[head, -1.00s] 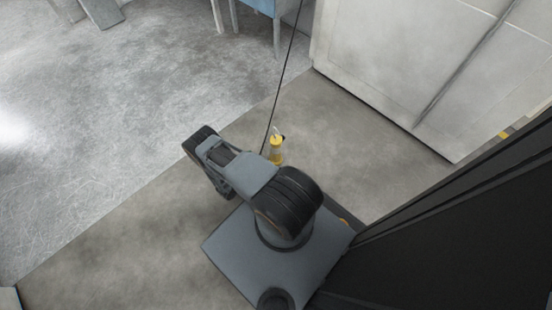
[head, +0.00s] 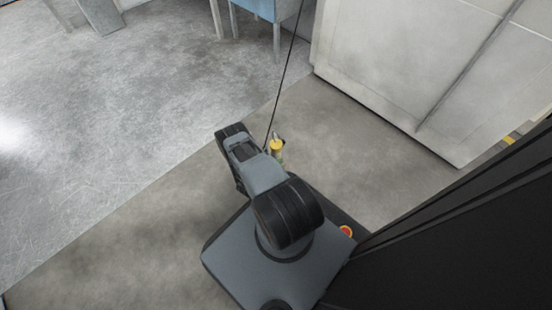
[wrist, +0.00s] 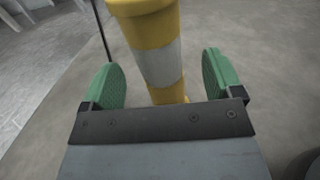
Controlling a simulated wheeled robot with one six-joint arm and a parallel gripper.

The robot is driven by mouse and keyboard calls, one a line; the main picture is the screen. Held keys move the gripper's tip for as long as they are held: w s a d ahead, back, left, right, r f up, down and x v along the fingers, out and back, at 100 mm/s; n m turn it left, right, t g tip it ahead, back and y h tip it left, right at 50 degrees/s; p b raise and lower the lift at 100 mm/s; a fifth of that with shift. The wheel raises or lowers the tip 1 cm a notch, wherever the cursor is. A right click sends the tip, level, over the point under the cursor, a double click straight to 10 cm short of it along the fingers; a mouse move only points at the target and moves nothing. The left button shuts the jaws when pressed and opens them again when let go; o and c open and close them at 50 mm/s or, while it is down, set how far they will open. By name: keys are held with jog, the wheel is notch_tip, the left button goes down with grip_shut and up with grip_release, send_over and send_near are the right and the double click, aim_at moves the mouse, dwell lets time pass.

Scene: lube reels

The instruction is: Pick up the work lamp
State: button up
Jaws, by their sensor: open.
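The work lamp, seen as a yellow cylinder (head: 276,148), is just right of my arm in the head view, its lower part partly hidden. In the wrist view it is a yellow body with a wide pale band (wrist: 158,62), tilted slightly and cut off by the top edge. My gripper (wrist: 161,80) is open, with one green finger on each side of the lamp. Gaps show between the lamp and both fingers. The lamp's lower end goes out of sight behind the dark palm edge.
A thin dark cord (head: 286,72) runs down to beside the lamp; it also shows left of the lamp in the wrist view (wrist: 102,28). A large pale cabinet (head: 400,60) stands at the upper right. A blue-topped table (head: 258,8) is at the top. Floor at left is clear.

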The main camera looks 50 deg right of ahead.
aim_at(273, 155)
jog(key=shift+w+d+b, duration=0.2)
jog(key=shift+d+b, duration=0.15)
jog(key=shift+d, duration=0.75)
jog(key=shift+w+d+b, duration=0.2)
jog(key=shift+d+b, duration=0.15)
jog(key=shift+d, duration=0.7)
jog(key=shift+c, duration=0.3)
grip_shut()
